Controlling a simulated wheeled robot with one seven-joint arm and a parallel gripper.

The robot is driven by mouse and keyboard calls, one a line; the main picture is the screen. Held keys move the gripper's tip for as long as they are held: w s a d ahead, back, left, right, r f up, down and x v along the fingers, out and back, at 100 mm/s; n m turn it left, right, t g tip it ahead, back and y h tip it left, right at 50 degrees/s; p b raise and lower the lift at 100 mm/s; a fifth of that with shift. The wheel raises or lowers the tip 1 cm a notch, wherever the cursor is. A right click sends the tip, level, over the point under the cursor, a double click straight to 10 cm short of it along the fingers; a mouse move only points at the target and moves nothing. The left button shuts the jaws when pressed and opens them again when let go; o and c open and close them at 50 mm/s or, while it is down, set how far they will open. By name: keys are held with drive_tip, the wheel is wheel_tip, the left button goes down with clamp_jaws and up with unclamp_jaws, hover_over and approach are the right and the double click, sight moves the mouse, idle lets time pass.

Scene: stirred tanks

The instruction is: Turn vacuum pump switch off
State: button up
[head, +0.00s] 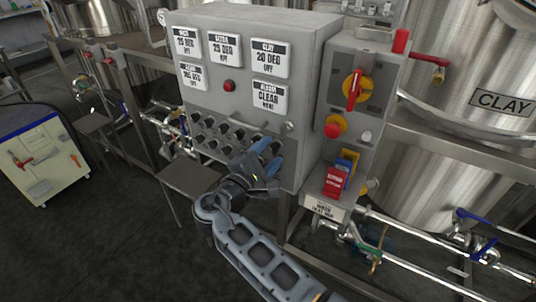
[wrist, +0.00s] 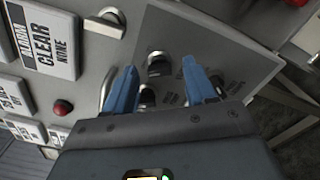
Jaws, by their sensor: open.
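The grey control panel (head: 305,60) carries rows of black rotary switches (head: 215,130) on its lower front. Their labels are too small to read, so I cannot tell which one is the vacuum pump switch. My gripper (head: 268,155) is at the lower right of these rows, its blue fingers open toward the panel face. In the wrist view, one black and silver switch (wrist: 158,63) shows between and just beyond the fingertips of my gripper (wrist: 160,68). A second switch (wrist: 147,95) is partly hidden by the left finger. No contact with either is clear.
White displays (head: 270,59) and a red lamp (head: 229,86) sit above the switches. A side box to the right has a red and yellow rotary handle (head: 354,88) and a red button (head: 332,130). Pipes (head: 400,230) run at lower right; a small shelf (head: 190,178) juts out at left.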

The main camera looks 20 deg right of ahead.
drive_tip(key=b+v, duration=0.1)
drive_tip(key=v, duration=0.6)
drive_tip(key=shift+s+a+b, duration=0.25)
drive_tip(key=shift+a+b, duration=0.05)
drive_tip(key=s+d+f+y, duration=0.3)
drive_tip(key=s+f+y, duration=0.6)
drive_tip(key=s+f, duration=0.85)
drive_tip(key=s+f+m+y, duration=0.2)
drive_tip(key=s+f+y, duration=0.1)
drive_tip(key=s, duration=0.5)
drive_tip(key=s+r+m+t+y, duration=0.1)
drive_tip(key=s+r+m+y, duration=0.35)
drive_tip(key=s, duration=0.65)
drive_tip(key=s+d+r+m+t+h, duration=0.1)
drive_tip(key=s+d+r+m, duration=0.1)
drive_tip(key=r, duration=0.7)
drive_tip(key=s+d+r+m+t+h, duration=0.1)
drive_tip(key=s+d+r+m+t, duration=0.1)
drive_tip(key=s+r+m, duration=0.3)
wheel_tip(320, 180, up, 5)
drive_tip(key=shift+s+f, duration=0.15)
drive_tip(key=shift+s, duration=0.6)
